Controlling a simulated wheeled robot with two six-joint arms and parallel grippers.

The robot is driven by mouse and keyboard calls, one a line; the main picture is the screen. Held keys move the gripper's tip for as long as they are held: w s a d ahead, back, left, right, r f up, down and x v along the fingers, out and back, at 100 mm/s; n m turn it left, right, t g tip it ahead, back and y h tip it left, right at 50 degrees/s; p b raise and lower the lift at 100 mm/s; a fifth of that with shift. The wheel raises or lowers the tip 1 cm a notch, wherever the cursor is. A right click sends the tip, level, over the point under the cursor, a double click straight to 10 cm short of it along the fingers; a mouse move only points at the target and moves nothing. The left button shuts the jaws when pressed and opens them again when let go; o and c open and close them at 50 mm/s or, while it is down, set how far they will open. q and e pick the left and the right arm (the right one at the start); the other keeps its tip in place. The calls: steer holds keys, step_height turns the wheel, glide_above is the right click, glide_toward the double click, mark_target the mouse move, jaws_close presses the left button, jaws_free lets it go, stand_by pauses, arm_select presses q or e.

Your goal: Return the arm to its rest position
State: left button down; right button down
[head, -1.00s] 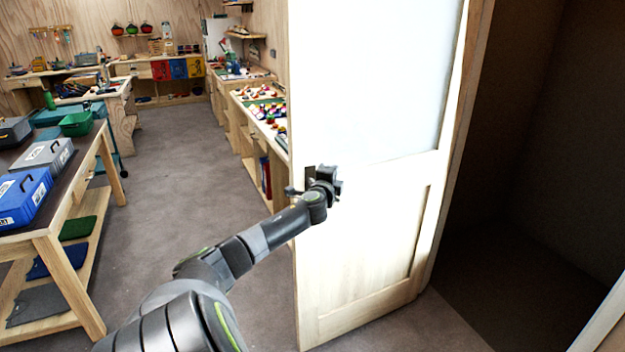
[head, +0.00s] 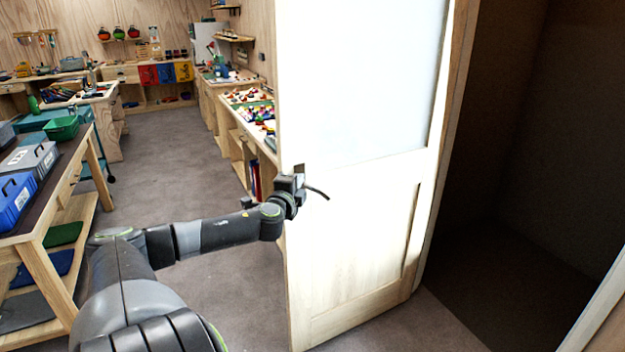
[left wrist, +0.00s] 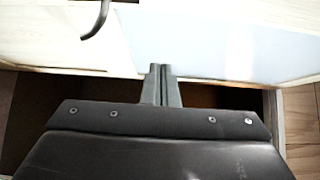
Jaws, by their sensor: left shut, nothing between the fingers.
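My left arm (head: 215,234) reaches in from the lower left in the head view, toward the edge of a pale wooden door (head: 365,215). My left gripper (head: 290,184) is in front of the door's free edge, close to a dark curved door handle (head: 318,191). In the left wrist view the gripper fingers (left wrist: 160,72) are together with nothing between them. The handle (left wrist: 97,22) shows there at the upper left, apart from the fingers. The door stands ajar, with a dark space to its right. My right gripper does not show.
A wooden table (head: 45,240) with blue (head: 12,203) and grey (head: 30,158) toolboxes stands at the left. A workbench (head: 236,115) with colorful holds runs along the wall behind the door. Grey floor (head: 165,165) between them is clear. A dark opening (head: 520,200) lies at the right.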

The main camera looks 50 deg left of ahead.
arm_select(q)
steer(key=shift+s+d+r, duration=0.1)
steer(key=s+a+f+n+g+h, duration=0.1)
steer(key=s+f+n+g, duration=0.35)
steer(key=f, duration=1.15)
steer(key=s+a+f+n+g+h, duration=0.1)
steer(key=s+f+g, duration=0.1)
steer(key=s+f, duration=0.95)
steer(key=s+d+f+n+g+h, duration=0.1)
steer(key=s+d+f, duration=0.25)
steer(key=f, duration=0.45)
steer(key=s+d+f+n+g+h, duration=0.1)
steer(key=s+d+f, duration=0.1)
steer(key=d+f, duration=0.35)
steer(key=s+d+f+n+g+h, duration=0.1)
steer(key=s+d+f+g, duration=0.15)
steer(key=f, duration=0.65)
steer(key=s+d+f+n+h, duration=0.1)
steer(key=s+d+f, duration=0.4)
steer(key=d, duration=0.4)
steer(key=s+d+f+g+h, duration=0.1)
steer(key=s+d+f+h, duration=0.1)
steer(key=s+d+f, duration=0.3)
steer(key=s+d+f+n+g+h, duration=0.1)
steer(key=s+d+f, duration=0.4)
steer(key=d, duration=0.8)
steer(key=s, duration=0.2)
steer(key=shift+s+d+f+n+h, duration=0.15)
steer(key=shift+s+d+n+h, duration=0.15)
steer(key=shift+d+n+h, duration=0.1)
